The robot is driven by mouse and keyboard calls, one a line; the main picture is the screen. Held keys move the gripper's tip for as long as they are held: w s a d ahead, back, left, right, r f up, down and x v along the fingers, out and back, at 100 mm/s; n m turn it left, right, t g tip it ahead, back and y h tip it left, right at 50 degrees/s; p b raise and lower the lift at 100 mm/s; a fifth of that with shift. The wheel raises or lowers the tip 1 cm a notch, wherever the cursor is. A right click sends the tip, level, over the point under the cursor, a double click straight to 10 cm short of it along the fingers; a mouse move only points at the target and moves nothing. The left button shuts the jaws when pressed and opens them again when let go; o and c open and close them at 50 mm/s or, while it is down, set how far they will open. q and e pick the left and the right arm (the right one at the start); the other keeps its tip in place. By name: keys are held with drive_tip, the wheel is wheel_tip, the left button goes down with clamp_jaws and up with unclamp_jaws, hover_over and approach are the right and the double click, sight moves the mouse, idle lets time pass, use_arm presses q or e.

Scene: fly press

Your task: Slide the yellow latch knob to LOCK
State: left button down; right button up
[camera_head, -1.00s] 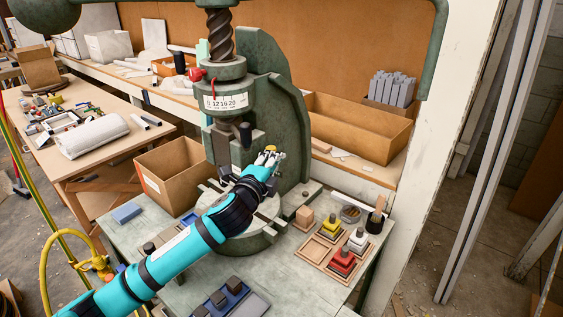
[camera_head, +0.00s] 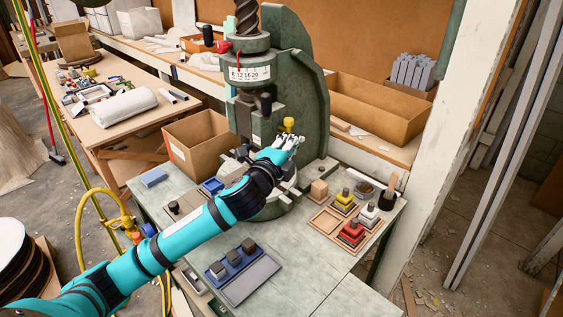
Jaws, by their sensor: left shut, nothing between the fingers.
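The yellow latch knob (camera_head: 288,123) sits on the green fly press (camera_head: 306,105), low on the front of its frame. My left gripper (camera_head: 296,140) is shut and empty, just below and slightly right of the knob in the picture. Whether its fingertips touch the knob cannot be told. The latch's LOCK marking cannot be made out. My left forearm covers part of the round press base. My right gripper is not in view.
A cardboard box (camera_head: 200,146) stands left of the press. Wooden trays with yellow, white and red stepped blocks (camera_head: 351,233) lie to the right. A blue tray with grey blocks (camera_head: 240,262) is at the front. The front right table corner is clear.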

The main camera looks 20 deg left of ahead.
use_arm(q)
drive_tip(key=s+b, duration=0.1)
drive_tip(key=s, duration=0.5)
drive_tip(key=shift+s+a, duration=0.2)
drive_tip(key=shift+a, duration=0.25)
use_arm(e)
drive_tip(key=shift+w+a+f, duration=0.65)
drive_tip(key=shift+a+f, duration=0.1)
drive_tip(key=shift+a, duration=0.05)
